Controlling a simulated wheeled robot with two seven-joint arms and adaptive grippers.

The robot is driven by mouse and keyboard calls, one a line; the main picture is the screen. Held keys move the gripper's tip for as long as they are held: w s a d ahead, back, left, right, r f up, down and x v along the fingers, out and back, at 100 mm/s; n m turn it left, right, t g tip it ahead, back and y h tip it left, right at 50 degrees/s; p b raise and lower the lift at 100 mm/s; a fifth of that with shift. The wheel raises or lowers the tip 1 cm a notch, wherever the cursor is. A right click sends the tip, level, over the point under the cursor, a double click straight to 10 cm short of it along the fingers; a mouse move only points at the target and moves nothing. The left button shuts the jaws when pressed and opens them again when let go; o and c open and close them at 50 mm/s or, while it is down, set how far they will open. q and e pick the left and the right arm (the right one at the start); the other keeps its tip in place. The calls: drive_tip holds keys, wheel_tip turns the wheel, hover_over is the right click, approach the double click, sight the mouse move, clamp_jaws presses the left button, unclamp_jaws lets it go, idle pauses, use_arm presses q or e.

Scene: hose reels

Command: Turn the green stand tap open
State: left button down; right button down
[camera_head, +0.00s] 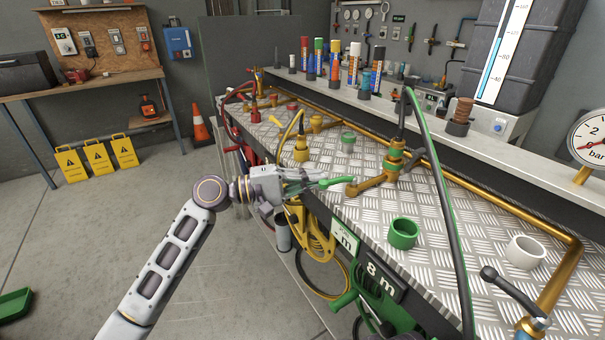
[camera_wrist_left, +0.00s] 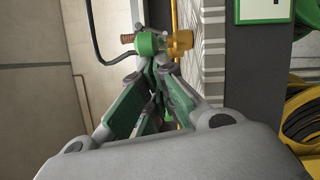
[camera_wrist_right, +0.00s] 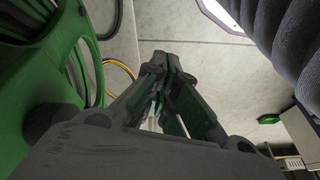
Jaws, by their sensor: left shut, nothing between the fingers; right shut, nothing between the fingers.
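The green stand tap (camera_head: 392,165) is a brass fitting with green collars on the metal-plate bench, a brass arm reaching left from it. In the left wrist view a green part (camera_wrist_left: 147,44) beside brass lies just beyond my fingertips. My left gripper (camera_head: 322,182) is shut and empty, left of the tap at the bench's front edge. A slim green piece shows at its tip; I cannot tell if it is a tap lever or whether they touch. My right gripper (camera_wrist_right: 162,62) is shut and empty in the right wrist view, near a green hose reel (camera_wrist_right: 92,60), and outside the head view.
A yellow-collared tap (camera_head: 301,149) stands farther back left. A green cup (camera_head: 403,233) and a white cup (camera_head: 525,252) stand on the bench. A dark hose (camera_head: 443,190) arches up right of the tap. A gauge (camera_head: 590,138) is at right.

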use_arm(q)
drive_tip(key=shift+s+p, duration=0.55)
use_arm(e)
drive_tip(key=shift+x, duration=0.75)
use_arm(q)
drive_tip(key=shift+w, duration=0.1)
use_arm(e)
drive_tip(key=shift+s+d+f, duration=0.1)
